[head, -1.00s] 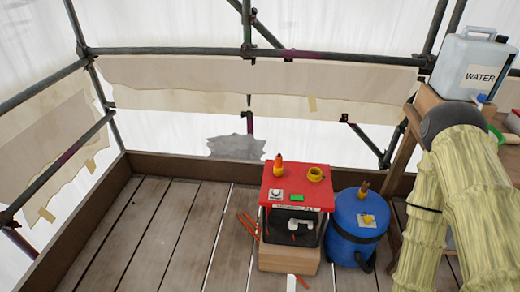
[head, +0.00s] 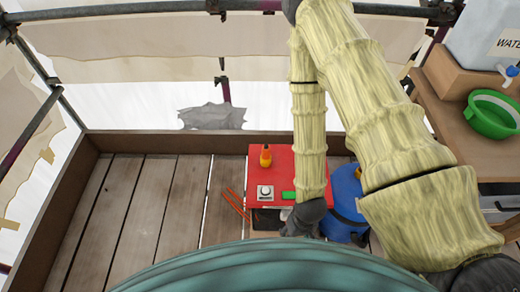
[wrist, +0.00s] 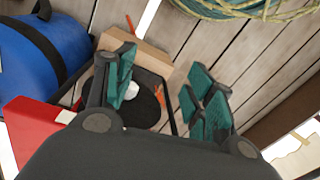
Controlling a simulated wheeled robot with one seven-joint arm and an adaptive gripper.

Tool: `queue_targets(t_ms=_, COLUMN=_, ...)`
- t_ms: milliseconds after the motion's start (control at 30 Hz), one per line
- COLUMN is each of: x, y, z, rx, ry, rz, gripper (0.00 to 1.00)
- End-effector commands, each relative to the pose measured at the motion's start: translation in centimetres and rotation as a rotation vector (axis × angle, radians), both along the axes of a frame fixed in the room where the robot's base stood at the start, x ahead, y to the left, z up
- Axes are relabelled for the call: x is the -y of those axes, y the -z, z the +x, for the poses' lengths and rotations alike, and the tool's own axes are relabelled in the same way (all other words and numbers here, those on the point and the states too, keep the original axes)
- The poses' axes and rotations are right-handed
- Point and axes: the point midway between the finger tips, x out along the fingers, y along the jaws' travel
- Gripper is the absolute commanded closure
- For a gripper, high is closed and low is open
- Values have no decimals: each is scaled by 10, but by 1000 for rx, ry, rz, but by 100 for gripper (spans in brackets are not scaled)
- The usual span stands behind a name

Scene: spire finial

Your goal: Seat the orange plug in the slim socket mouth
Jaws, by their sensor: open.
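An orange piece (head: 265,156) with a narrower top stands upright on the red-topped box (head: 258,172) in the head view; it looks like the plug. I cannot make out the slim socket mouth; my arm covers the right part of the red top. My gripper (wrist: 163,98) is open in the wrist view, its teal-padded fingers wide apart with nothing held. It points down past the box's red edge (wrist: 30,125) toward a black tray (wrist: 150,125) with a white item (wrist: 130,91). In the head view its fingers are hidden behind my wrist.
A blue barrel (head: 346,197) stands right of the box. Orange strips (head: 236,203) lie on the plank floor at its left. A bench at right holds a green bowl (head: 491,114) and a water container (head: 487,35). The left floor is clear.

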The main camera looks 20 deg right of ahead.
Motion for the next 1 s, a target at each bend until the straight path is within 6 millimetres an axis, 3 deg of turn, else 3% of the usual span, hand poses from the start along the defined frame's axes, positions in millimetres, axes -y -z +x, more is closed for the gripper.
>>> queue_targets(t_ms=33, x=-7, y=-12, z=26, rx=8, ry=1, rz=22, gripper=46)
queue_targets(t_ms=267, x=-31, y=-42, z=120, rx=-10, ry=-16, rz=77, gripper=46)
queue_targets(t_ms=500, x=-34, y=-115, z=233, rx=-8, ry=-45, rz=33, gripper=46)
queue_targets(t_ms=600, x=-28, y=-147, z=268, rx=-2, ry=-48, rz=-9, gripper=46)
queue_targets(t_ms=800, x=-18, y=-188, z=307, rx=10, ry=-45, rz=-70, gripper=46)
queue_targets(t_ms=1000, x=-15, y=-183, z=312, rx=10, ry=-42, rz=-84, gripper=46)
